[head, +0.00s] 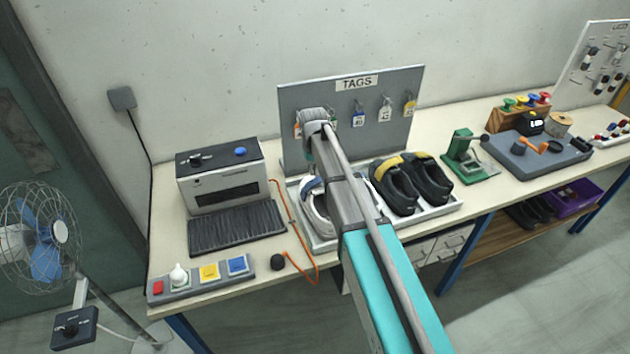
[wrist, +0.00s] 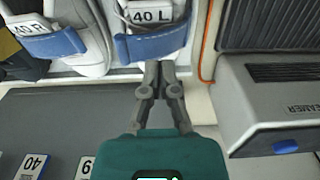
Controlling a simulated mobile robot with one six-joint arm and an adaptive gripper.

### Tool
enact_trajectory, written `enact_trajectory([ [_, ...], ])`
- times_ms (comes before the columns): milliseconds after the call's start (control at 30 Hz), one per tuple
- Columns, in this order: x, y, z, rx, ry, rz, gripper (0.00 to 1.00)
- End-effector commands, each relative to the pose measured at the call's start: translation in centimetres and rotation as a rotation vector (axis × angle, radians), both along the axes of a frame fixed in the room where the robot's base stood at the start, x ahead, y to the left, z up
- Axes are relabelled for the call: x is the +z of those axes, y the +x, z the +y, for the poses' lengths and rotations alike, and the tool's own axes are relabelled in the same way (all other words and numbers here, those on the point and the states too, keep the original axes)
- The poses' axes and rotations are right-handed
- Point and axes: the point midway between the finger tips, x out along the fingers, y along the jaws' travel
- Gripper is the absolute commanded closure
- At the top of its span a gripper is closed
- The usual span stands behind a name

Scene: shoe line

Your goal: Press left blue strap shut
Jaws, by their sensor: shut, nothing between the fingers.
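The white left shoe, marked 40 L, shows at the top of the wrist view with its blue strap (wrist: 150,45) lying across it. In the head view, part of this white shoe (head: 316,212) shows left of my arm. The right shoe, marked 40 R, is beside it with its own blue strap (wrist: 55,44). My gripper (wrist: 160,66) is shut and empty, its fingertips close to the lower edge of the left strap. I cannot tell whether they touch it. In the head view my arm hides the gripper and most of the right shoe.
The shoes stand in a pale tray (head: 446,210) with a black and yellow pair (head: 397,187) on the right. A tag board (head: 402,80) rises behind. A steamer box (head: 220,182) with a dark mat (head: 237,228) stands left. An orange cord (head: 303,245) runs between mat and tray.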

Motion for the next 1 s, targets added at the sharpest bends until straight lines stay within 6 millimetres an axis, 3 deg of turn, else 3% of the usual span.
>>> enact_trajectory([
  [1000, -1.9, 0.0, 0.0, 0.000, 0.000, 0.000, 1.00],
])
